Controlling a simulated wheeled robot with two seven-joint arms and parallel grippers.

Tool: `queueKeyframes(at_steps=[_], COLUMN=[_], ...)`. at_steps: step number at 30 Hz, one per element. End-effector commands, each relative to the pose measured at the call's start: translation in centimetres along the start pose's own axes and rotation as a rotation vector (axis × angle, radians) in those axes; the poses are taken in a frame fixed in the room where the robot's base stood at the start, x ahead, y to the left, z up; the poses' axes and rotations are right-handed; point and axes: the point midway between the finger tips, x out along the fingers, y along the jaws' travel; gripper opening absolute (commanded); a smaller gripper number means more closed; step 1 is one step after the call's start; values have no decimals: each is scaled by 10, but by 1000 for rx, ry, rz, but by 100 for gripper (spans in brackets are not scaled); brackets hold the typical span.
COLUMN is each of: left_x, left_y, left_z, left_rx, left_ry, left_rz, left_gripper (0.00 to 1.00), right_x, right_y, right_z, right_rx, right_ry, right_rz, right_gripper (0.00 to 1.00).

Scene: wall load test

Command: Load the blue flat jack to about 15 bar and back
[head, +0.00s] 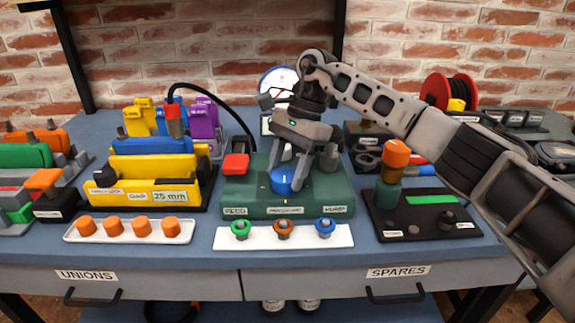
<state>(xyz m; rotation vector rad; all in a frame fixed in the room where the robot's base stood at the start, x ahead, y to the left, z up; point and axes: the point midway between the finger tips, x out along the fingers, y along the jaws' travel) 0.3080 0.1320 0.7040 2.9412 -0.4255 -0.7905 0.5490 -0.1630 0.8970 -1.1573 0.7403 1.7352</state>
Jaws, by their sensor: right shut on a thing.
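A green pump block (240,195) stands mid-bench with a blue round knob (281,183) on its top. My right gripper (284,178) points down and is shut on this knob, a finger at each side. A red handle (235,164) sits at the block's left. A round white gauge with a blue rim (277,77) stands behind; my arm partly hides it and its reading is too small to tell. A blue flat piece (155,146), seemingly the flat jack, lies in the yellow block marked 25 mm (140,190). My left gripper is out of view.
A black hose (215,95) arches from a red coupling (173,122) towards the pump. White trays with orange caps (142,226) and ringed fittings (283,230) lie in front. A black tray (420,225) with an orange-topped part (396,155) is at right. A red reel (440,90) stands behind.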

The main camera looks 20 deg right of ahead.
Motion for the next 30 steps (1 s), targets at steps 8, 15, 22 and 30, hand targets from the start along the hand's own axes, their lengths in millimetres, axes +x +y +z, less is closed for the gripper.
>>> queueKeyframes(at_steps=[8, 15, 22, 30], left_x=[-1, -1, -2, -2], left_y=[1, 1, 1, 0], left_z=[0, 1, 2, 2], left_rx=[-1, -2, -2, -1], left_ry=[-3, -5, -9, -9], left_rz=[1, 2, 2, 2], left_gripper=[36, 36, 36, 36], right_x=[-1, -1, -1, 0], right_y=[-1, -1, -1, -1], right_z=[0, 0, 0, 0], right_rx=[-71, -84, -84, -82], right_ry=[2, 2, 2, 2], right_rz=[27, 31, 31, 32], right_gripper=[29, 29, 29, 73])
